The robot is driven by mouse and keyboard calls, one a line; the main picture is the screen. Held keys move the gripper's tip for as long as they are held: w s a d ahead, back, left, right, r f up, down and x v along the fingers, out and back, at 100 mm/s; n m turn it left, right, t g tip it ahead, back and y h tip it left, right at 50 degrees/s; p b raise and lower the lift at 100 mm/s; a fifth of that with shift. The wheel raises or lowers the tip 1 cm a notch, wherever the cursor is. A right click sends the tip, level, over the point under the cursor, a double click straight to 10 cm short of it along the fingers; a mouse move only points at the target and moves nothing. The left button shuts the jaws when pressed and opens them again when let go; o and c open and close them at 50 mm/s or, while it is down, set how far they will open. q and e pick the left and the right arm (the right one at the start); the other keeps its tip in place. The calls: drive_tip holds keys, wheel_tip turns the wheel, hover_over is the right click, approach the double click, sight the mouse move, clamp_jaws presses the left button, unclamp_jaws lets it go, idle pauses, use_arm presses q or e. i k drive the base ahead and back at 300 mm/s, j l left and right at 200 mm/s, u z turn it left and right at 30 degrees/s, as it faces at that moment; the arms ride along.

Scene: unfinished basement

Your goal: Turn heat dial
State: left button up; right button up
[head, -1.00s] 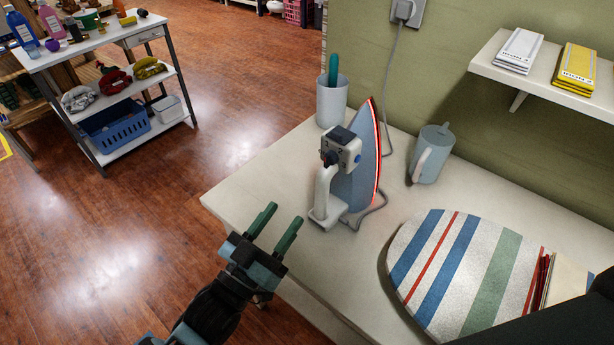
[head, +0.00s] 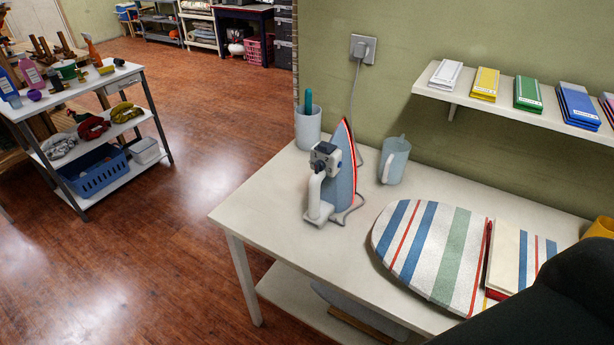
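The iron (head: 341,177) stands upright on its heel on the white table (head: 262,205), its soleplate edged in red. A small dark block with dials (head: 325,155) sits at the upper left of its body, above the white handle (head: 315,191). Which of these is the heat dial is too small to tell. Neither of my grippers shows in the head view. A black part of my own body covers the lower right corner.
A cup with a green-handled tool (head: 308,127) stands behind the iron, and a grey jug (head: 395,161) stands to its right. The cord runs to a wall socket (head: 362,49). A striped ironing board (head: 429,250) fills the table's right. Table space left of the iron is clear.

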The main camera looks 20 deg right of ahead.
sight(320, 165)
drive_tip(key=i+j+u, duration=1.05)
drive_tip(key=i+z, duration=0.1)
drive_tip(key=i, duration=0.35)
drive_tip(key=i+j+z, duration=0.15)
drive_tip(key=i, duration=0.25)
drive_tip(key=i+j+z, duration=0.1)
drive_tip(key=i, duration=0.35)
drive_tip(key=i+z, duration=0.55)
drive_tip(key=z, duration=0.3)
drive_tip(key=i+z, duration=0.55)
drive_tip(key=z, duration=0.3)
drive_tip(key=i+z, duration=0.15)
drive_tip(key=z, duration=0.3)
drive_tip(key=i+j+z, duration=0.1)
drive_tip(key=z, duration=0.4)
drive_tip(key=i+j+z, duration=0.1)
drive_tip(key=z, duration=0.35)
drive_tip(key=i+j+z, duration=0.15)
drive_tip(key=z, duration=0.25)
drive_tip(key=i+j+z, duration=0.2)
drive_tip(key=z, duration=0.25)
drive_tip(key=i+j+z, duration=0.15)
drive_tip(key=z, duration=0.2)
drive_tip(key=i+j+z, duration=0.1)
drive_tip(key=z, duration=0.3)
drive_tip(key=i+j+z, duration=0.1)
drive_tip(key=j+z, duration=0.25)
drive_tip(key=i+j+z, duration=0.15)
drive_tip(key=j+z, duration=0.25)
